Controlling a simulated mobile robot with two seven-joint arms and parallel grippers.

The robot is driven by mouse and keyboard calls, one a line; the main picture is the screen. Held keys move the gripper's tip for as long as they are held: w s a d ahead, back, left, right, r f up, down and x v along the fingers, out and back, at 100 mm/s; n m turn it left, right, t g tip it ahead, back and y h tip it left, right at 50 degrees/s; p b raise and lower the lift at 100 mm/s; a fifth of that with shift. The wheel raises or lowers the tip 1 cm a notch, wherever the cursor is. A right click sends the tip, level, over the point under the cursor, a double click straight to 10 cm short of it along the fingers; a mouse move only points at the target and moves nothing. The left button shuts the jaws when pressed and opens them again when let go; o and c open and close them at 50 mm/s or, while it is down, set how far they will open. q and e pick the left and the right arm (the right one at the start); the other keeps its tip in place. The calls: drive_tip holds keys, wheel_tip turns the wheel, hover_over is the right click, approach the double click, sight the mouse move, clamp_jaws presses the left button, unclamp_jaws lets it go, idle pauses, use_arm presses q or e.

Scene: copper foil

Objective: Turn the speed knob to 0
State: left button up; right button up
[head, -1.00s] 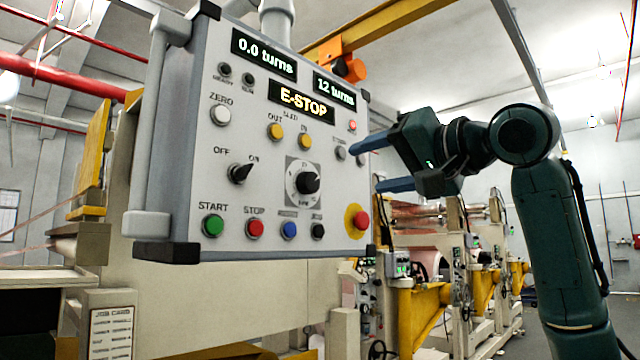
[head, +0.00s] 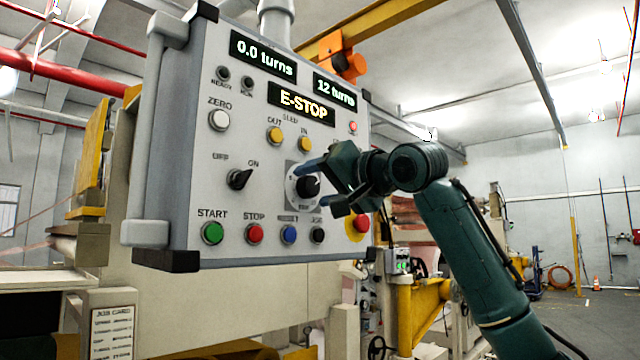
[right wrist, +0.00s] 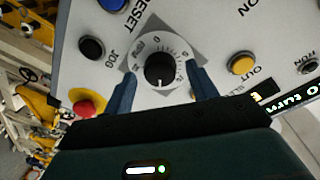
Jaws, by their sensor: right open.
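The speed knob (head: 308,187) is a black knob on a white round dial with a grey square plate, on the grey control panel (head: 185,215). In the right wrist view the knob (right wrist: 159,70) stands between my two blue fingers, apart from both. My right gripper (head: 318,185) is open in front of the dial, coming from the right; in the right wrist view it (right wrist: 163,85) shows a finger on each side of the dial. The knob's pointer direction is hard to read. My left gripper is not in view.
The red emergency button (head: 360,222) on its yellow ring sits just below my right gripper. The black jog button (head: 318,235), blue reset button (head: 289,234) and black off/on switch (head: 239,179) are close by. The display reads E-STOP (head: 302,104).

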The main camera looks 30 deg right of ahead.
drive_tip(key=shift+c, duration=0.5)
drive_tip(key=c, duration=0.9)
drive_tip(key=shift+n+p, duration=0.3)
